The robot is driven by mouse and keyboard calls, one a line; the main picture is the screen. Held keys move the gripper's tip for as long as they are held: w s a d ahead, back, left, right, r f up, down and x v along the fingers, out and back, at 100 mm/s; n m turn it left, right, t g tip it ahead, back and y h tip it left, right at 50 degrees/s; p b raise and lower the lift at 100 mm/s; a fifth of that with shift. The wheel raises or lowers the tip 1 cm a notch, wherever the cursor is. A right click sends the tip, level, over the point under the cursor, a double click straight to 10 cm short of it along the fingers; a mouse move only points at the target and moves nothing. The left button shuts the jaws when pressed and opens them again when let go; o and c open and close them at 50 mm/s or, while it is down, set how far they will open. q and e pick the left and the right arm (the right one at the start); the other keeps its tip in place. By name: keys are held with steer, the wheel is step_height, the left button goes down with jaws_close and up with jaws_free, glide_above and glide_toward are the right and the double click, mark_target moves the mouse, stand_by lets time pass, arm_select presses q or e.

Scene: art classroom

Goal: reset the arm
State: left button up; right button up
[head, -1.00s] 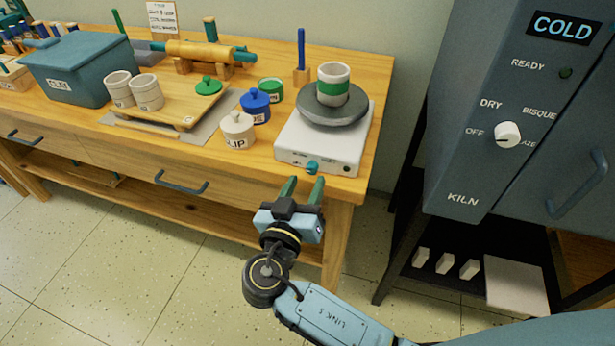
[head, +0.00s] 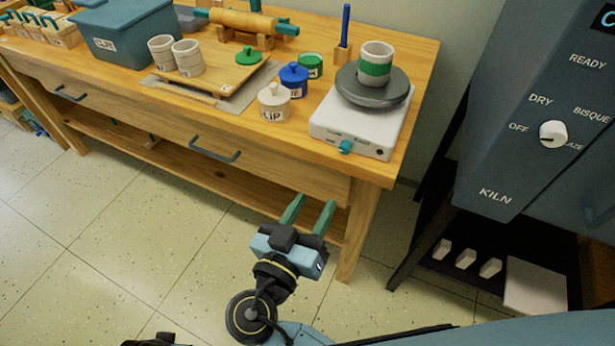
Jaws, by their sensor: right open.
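My right gripper (head: 308,214) is in the lower middle of the head view, in front of the wooden table's drawers. Its two green fingers are spread apart with nothing between them. It is clear of the table top and below the white pottery wheel (head: 328,128). My right arm comes in from the bottom right. A dark piece at the bottom edge, left of the middle, may be part of my left arm; no left gripper fingers show.
A cup with a green band (head: 375,69) stands on the wheel's grey disc (head: 352,91). Slip jar (head: 273,104), blue jar (head: 294,80) and green jar (head: 311,66) stand left of it on the table (head: 280,141). The kiln (head: 500,165) is at right. Floor is free at lower left.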

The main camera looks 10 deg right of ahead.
arm_select(q)
steer(key=shift+s, duration=0.2)
